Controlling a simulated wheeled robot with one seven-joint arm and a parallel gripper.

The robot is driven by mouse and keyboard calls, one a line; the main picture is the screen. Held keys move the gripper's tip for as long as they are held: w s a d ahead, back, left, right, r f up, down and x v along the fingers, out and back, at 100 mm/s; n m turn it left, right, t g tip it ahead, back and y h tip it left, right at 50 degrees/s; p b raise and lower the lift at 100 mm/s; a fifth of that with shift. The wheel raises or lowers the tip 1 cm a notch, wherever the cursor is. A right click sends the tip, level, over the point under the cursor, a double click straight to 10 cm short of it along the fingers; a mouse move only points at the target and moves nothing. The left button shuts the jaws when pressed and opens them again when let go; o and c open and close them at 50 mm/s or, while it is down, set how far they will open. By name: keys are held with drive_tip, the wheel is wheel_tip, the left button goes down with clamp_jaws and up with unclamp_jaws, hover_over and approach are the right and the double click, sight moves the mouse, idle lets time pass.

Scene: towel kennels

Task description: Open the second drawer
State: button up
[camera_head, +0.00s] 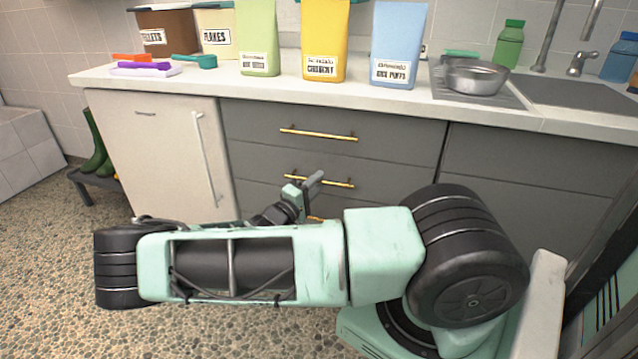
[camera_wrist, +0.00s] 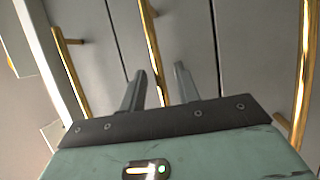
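The grey drawer stack has three brass bar handles, and its drawers look closed. The second drawer (camera_head: 258,172) is the middle one, with its handle (camera_head: 340,183) running across its front. My gripper (camera_head: 314,180) is at this handle, overlapping its left part in the head view. In the wrist view my gripper (camera_wrist: 159,70) is open, its two dark fingers apart. The second drawer's handle (camera_wrist: 150,35) runs between the fingers there. I cannot tell whether either finger touches it.
The top drawer's handle (camera_head: 300,132) is above; the lower handle (camera_head: 315,218) is mostly hidden by my arm. A pale cabinet (camera_head: 160,150) stands left. The counter above holds a yellow bag (camera_head: 323,40), a blue bag (camera_head: 398,40) and a metal bowl (camera_head: 475,78).

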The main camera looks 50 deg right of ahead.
drive_tip(key=shift+d+r, duration=0.1)
drive_tip(key=shift+d, duration=0.6)
clamp_jaws()
drive_tip(key=shift+a, duration=0.1)
drive_tip(key=s+a+p, duration=0.1)
drive_tip(key=s+a, duration=0.4)
drive_tip(key=a, duration=0.7)
drive_tip(key=s+a+p, duration=0.2)
drive_tip(key=s+a, duration=0.3)
drive_tip(key=a, duration=0.7)
drive_tip(key=s+a+p, duration=0.1)
drive_tip(key=s+a, duration=0.4)
drive_tip(key=a, duration=0.8)
drive_tip(key=shift+p, duration=0.3)
drive_tip(key=shift+s, duration=0.1)
unclamp_jaws()
